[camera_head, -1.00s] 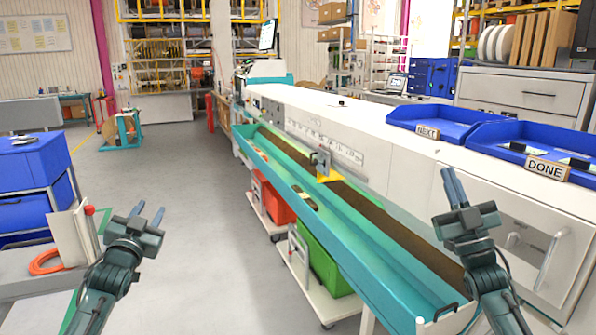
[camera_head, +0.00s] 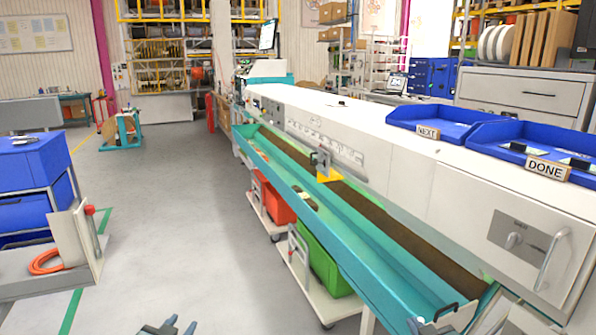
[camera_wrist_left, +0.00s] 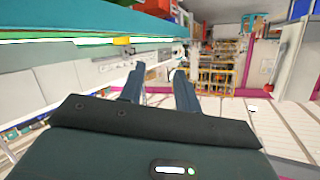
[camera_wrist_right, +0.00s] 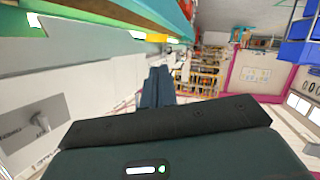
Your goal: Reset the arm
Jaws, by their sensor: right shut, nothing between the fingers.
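My left gripper (camera_head: 178,326) shows only its fingertips at the bottom edge of the head view, over the grey floor. Its two fingers stand apart in the left wrist view (camera_wrist_left: 158,82), with nothing between them. My right gripper shows in the right wrist view (camera_wrist_right: 157,82) with its fingers together and empty. Most of both arms is hidden below the head view.
A long teal trough (camera_head: 375,255) runs along the white workbench (camera_head: 400,165). Blue trays (camera_head: 432,120) with NEXT and DONE signs sit on top. Red (camera_head: 278,203) and green (camera_head: 322,260) bins stand beneath the trough. A blue cabinet (camera_head: 32,165) is at left. The floor aisle (camera_head: 190,200) is clear.

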